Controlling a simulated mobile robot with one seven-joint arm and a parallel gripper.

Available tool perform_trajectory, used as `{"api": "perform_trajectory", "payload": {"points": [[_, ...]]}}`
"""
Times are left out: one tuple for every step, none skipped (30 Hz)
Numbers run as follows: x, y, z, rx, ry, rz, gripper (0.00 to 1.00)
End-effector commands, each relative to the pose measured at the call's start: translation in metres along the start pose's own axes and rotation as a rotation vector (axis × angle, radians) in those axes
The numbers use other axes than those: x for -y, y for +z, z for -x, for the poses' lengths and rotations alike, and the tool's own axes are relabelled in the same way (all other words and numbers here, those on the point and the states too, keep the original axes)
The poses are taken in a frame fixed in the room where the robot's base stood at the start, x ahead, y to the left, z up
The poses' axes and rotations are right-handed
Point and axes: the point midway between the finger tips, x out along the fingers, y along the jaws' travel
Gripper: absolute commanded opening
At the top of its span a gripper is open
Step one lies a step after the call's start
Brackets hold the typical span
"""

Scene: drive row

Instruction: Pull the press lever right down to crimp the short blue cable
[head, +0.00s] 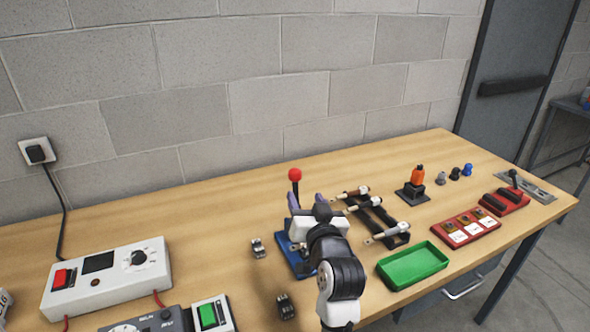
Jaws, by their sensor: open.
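The press lever stands upright, with a red ball knob (295,174) on a dark rod. The press has a blue base (283,243), mostly hidden behind my arm. My gripper (307,199) is open, its two purplish fingers pointing away from me toward the wall. The fingers are just below and around the lever's rod in the picture; I cannot tell whether they touch it. The short blue cable cannot be made out; the press's inside is hidden by my arm.
A dark rack (378,218) with several short cables lies right of the press. A green tray (412,265) is in front of it. Small metal parts (258,248) lie to the left. A white control box (107,280) is at the far left. Open table lies behind the press.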

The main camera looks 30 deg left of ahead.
Motion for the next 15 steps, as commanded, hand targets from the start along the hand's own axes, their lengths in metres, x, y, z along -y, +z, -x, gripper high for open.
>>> {"api": "perform_trajectory", "payload": {"points": [[0.002, -0.004, -0.012, 0.002, -0.002, -0.001, 0.51], [0.002, -0.004, -0.018, 0.002, -0.002, -0.001, 0.51], [0.002, -0.004, -0.028, 0.002, -0.002, 0.000, 0.51], [0.002, -0.004, -0.034, 0.001, -0.002, 0.000, 0.51], [0.002, -0.004, -0.041, 0.002, -0.001, -0.001, 0.51], [0.002, -0.005, -0.050, 0.001, -0.002, -0.001, 0.51], [0.002, -0.004, -0.056, 0.001, -0.002, -0.001, 0.51], [0.002, -0.004, -0.062, 0.000, -0.002, -0.001, 0.51], [0.002, -0.004, -0.070, 0.001, -0.002, 0.000, 0.51], [0.002, -0.005, -0.075, 0.000, -0.002, 0.000, 0.51], [0.002, -0.004, -0.080, 0.000, -0.001, 0.000, 0.51], [0.002, -0.004, -0.086, 0.001, -0.001, 0.000, 0.51], [0.002, -0.004, -0.090, -0.001, -0.001, 0.000, 0.51], [0.002, -0.004, -0.094, -0.001, -0.001, -0.001, 0.51], [0.002, -0.003, -0.098, -0.001, -0.001, 0.000, 0.51]]}}
